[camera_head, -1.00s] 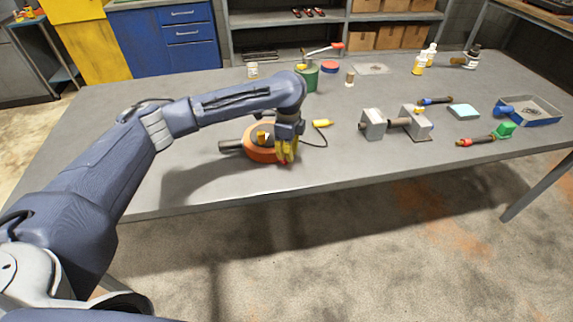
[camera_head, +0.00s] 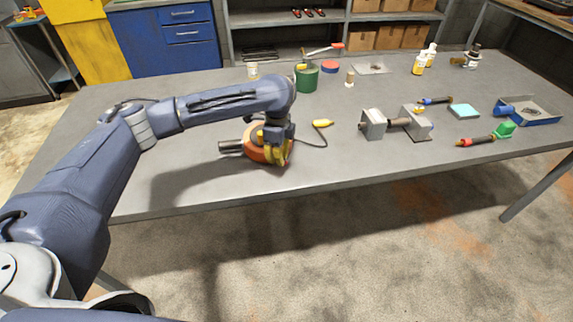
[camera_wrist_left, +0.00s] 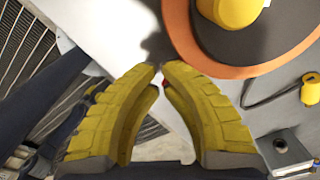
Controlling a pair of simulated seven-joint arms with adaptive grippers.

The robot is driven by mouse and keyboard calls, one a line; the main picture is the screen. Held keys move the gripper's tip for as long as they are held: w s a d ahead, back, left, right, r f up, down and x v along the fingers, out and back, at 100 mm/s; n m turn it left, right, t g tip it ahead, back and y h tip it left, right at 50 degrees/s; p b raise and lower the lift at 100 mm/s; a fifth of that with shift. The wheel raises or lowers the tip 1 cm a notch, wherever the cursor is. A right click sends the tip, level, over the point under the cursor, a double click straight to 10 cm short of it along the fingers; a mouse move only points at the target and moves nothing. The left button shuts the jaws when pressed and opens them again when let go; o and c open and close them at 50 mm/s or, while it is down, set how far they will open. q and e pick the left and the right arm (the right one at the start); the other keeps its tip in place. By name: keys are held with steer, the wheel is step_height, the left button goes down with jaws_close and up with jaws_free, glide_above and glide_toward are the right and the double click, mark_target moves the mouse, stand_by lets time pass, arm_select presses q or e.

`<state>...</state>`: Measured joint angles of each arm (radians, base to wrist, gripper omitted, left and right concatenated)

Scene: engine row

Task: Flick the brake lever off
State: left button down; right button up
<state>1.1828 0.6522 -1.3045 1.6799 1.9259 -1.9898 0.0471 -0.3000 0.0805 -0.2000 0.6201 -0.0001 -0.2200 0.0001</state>
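An orange round unit (camera_head: 252,155) with a grey cylinder (camera_head: 231,146) on its left lies on the near part of the table. A small red tip (camera_head: 284,164) shows at its near right edge, which may be the brake lever; the rest is hidden by my gripper. My left gripper (camera_head: 279,159) points down at that edge. In the left wrist view its yellow fingertips (camera_wrist_left: 160,76) nearly meet, with a bit of red behind the narrow gap. I cannot tell whether they touch it. The orange rim (camera_wrist_left: 240,72) and a yellow cap (camera_wrist_left: 228,10) show just beyond the fingers.
A yellow plug (camera_head: 322,123) on a cable lies right of the unit. Metal blocks with a shaft (camera_head: 397,123) stand to the right. The front right table is clear.

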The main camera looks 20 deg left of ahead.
arm_select(q)
steer(key=shift+s+a, duration=0.7)
stand_by(0.4)
step_height(320, 180, up, 7)
steer(key=shift+w+d, duration=0.25)
steer(key=shift+w, duration=0.05)
stand_by(0.4)
stand_by(0.4)
